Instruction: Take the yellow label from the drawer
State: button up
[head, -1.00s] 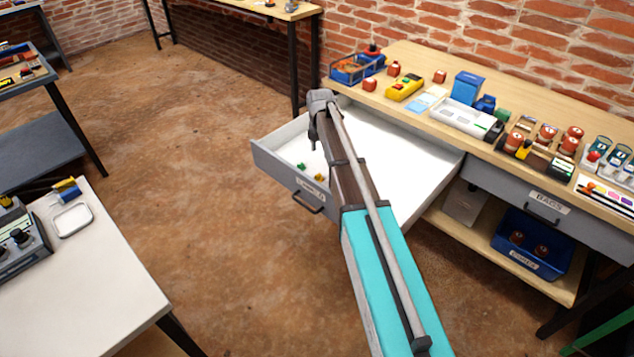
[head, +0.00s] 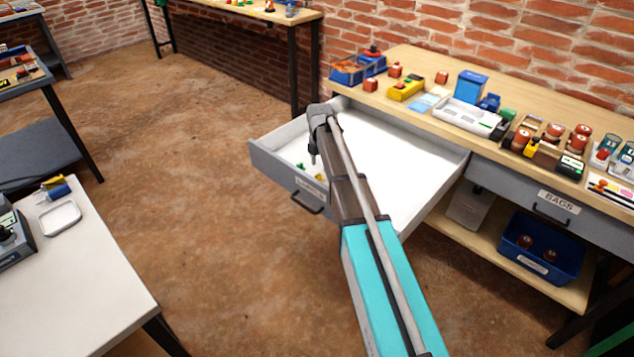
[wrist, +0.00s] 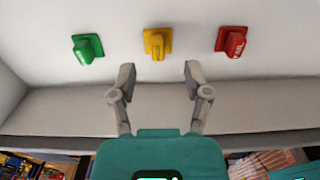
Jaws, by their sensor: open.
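The drawer (head: 405,150) is pulled open from the workbench. In the wrist view the yellow label (wrist: 157,42) lies on the white drawer floor, between a green label (wrist: 87,48) on the left and a red label (wrist: 231,41) on the right. In the head view the green label (head: 300,166) and the yellow label (head: 319,177) show small, and my arm hides the red one. My gripper (wrist: 158,75) is open and empty, its fingers apart below the yellow label in the wrist view, not around it. In the head view my gripper (head: 313,157) hangs over the drawer.
The grey drawer front (head: 290,183) and side walls stand around the labels. The bench top (head: 400,107) beyond carries several tools and jars. A blue bin (head: 540,245) sits on the lower shelf. A white table (head: 80,270) stands at the left, with open floor between.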

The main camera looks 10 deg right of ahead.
aim_at(320, 174)
jog(key=shift+f, duration=0.1)
dwell(0.3)
jog(key=shift+w+f+b, duration=0.15)
jog(key=shift+f+b, duration=2.4)
jog(key=shift+b, duration=0.05)
jog(key=shift+d, duration=0.1)
jog(key=c, duration=0.8)
